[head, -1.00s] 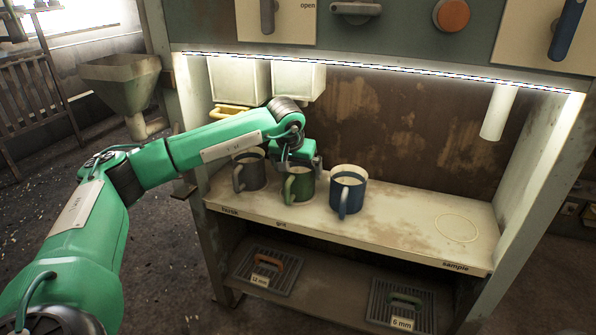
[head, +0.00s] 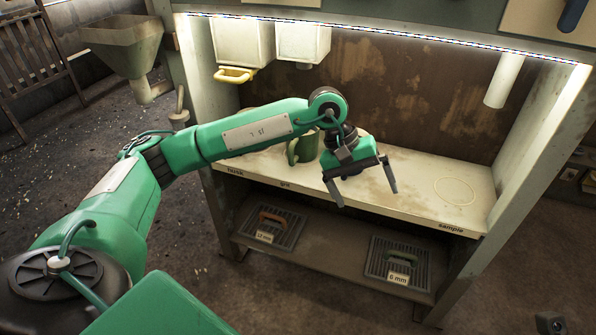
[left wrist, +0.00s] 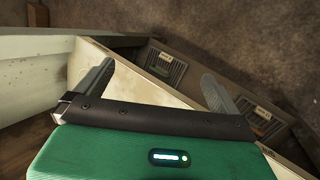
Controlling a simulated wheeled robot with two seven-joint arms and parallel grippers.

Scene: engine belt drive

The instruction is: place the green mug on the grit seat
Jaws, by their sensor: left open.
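The green mug (head: 303,148) stands on the cream shelf (head: 415,190), behind the grit label on its front edge. My left forearm and wrist hide part of the mug. My left gripper (head: 362,185) is open and empty, right of the mug and in front of the shelf, apart from the mug. In the left wrist view my open left gripper (left wrist: 155,88) has nothing between its fingers. My right gripper is not in view.
A ring marks the sample seat (head: 455,190), which is empty. Two grates, a 12 mm one (head: 275,225) and a 6 mm one (head: 400,262), lie on the lower shelf. White bins (head: 242,42) hang above. The blue and grey mugs are mostly or fully hidden by my arm.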

